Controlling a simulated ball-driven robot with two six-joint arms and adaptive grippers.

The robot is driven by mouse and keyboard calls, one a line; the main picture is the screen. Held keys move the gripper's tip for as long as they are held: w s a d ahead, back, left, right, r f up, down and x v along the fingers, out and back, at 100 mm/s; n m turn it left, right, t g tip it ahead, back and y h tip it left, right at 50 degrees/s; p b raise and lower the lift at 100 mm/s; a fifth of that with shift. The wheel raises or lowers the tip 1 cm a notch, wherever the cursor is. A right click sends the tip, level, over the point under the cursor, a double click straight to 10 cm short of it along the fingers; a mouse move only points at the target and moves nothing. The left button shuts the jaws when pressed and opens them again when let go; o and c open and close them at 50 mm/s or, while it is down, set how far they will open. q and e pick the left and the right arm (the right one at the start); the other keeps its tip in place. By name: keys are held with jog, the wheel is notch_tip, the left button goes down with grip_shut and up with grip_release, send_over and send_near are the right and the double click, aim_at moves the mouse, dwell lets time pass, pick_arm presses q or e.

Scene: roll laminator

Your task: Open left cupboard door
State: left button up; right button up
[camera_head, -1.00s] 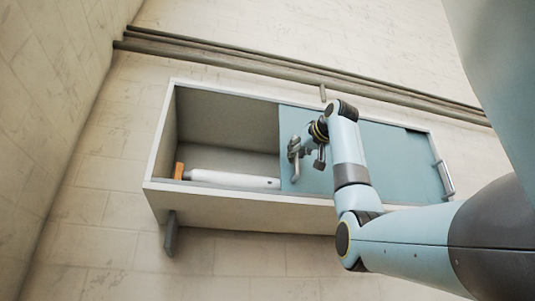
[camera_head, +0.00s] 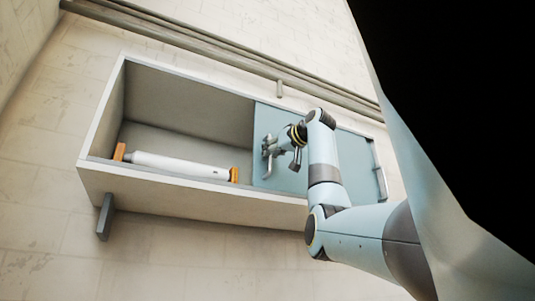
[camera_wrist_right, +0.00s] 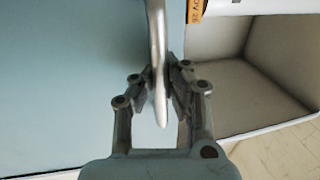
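The cupboard (camera_head: 200,190) is a long pale box on the wall, its left part standing open. The left door (camera_head: 262,178) is a light blue sliding panel, positioned right of the opening. Its metal handle (camera_head: 269,147) is near its left edge. My right gripper (camera_head: 272,150) is at this handle. In the right wrist view, the handle (camera_wrist_right: 157,50) runs between the fingers of my right gripper (camera_wrist_right: 161,82), which look closed around it. The door's edge also shows in that view. My left gripper is not in view.
A white roll (camera_head: 180,165) with orange ends lies inside the open part. Another handle (camera_head: 379,180) is at the cupboard's right end. A grey rail (camera_head: 200,38) runs along the wall above. My right arm covers part of the cupboard's right half.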

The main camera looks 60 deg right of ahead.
jog(key=o, duration=0.4)
jog(key=shift+s+r, duration=0.15)
jog(key=shift+s, duration=0.15)
jog(key=shift+o, duration=0.8)
jog(key=shift+w, duration=0.2)
jog(key=v, duration=1.2)
jog(key=shift+a, duration=0.1)
